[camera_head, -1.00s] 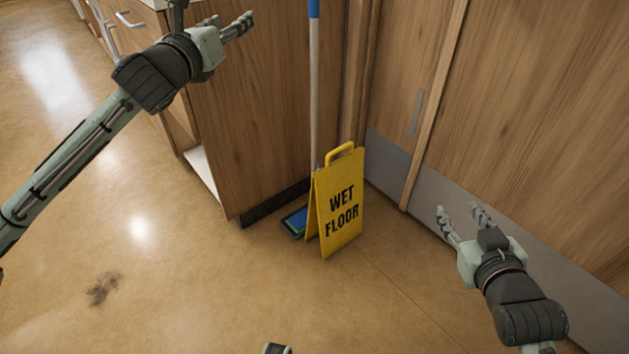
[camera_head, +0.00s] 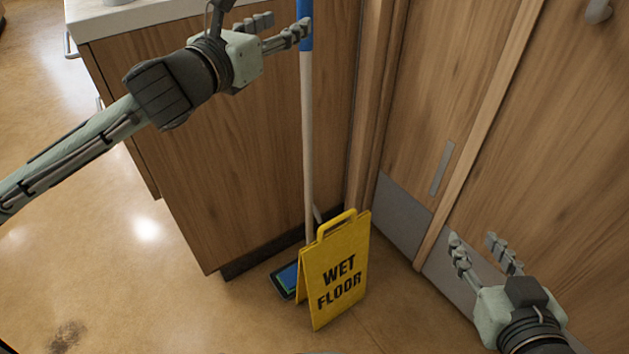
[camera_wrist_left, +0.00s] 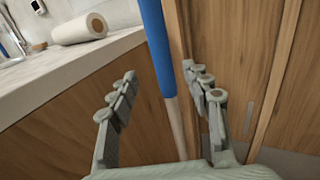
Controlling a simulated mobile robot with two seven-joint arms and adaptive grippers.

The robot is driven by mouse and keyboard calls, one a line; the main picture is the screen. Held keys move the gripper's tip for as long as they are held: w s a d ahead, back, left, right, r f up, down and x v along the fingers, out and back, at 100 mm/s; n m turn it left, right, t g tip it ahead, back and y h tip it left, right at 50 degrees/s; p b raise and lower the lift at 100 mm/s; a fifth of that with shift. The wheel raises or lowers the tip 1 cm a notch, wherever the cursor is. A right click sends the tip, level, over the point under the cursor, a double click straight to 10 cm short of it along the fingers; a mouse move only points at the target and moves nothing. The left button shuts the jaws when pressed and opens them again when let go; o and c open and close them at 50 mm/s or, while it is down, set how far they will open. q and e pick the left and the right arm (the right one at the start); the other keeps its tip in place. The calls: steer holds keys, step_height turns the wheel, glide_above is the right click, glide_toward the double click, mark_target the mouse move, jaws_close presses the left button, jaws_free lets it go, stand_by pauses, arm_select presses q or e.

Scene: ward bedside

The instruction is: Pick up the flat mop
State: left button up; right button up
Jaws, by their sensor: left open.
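The flat mop (camera_head: 308,150) stands upright in the corner beside the wooden cabinet, with a pale pole and a blue upper grip. Its blue-green head (camera_head: 287,281) rests on the floor, partly hidden behind the yellow wet floor sign. My left gripper (camera_head: 285,30) is open at the height of the blue grip, its fingers pointing toward the pole. In the left wrist view the pole's blue grip (camera_wrist_left: 155,45) runs between the two open fingers, apart from the left one. Whether the right one touches it is unclear. My right gripper (camera_head: 485,255) is open and empty, low at the right.
The yellow wet floor sign (camera_head: 336,268) stands in front of the mop head. The cabinet (camera_head: 220,150) is left of the pole and wooden doors (camera_head: 480,130) are to the right. A paper roll (camera_wrist_left: 80,28) lies on the counter (camera_wrist_left: 60,65).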

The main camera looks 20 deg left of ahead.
mark_target(301, 14)
arm_select(q)
steer(key=w, duration=0.2)
steer(key=w+d, duration=0.1)
steer(key=w, duration=0.4)
steer(key=shift+d+r, duration=0.1)
steer(key=shift+d, duration=0.3)
steer(key=shift+r, duration=0.1)
jaws_close()
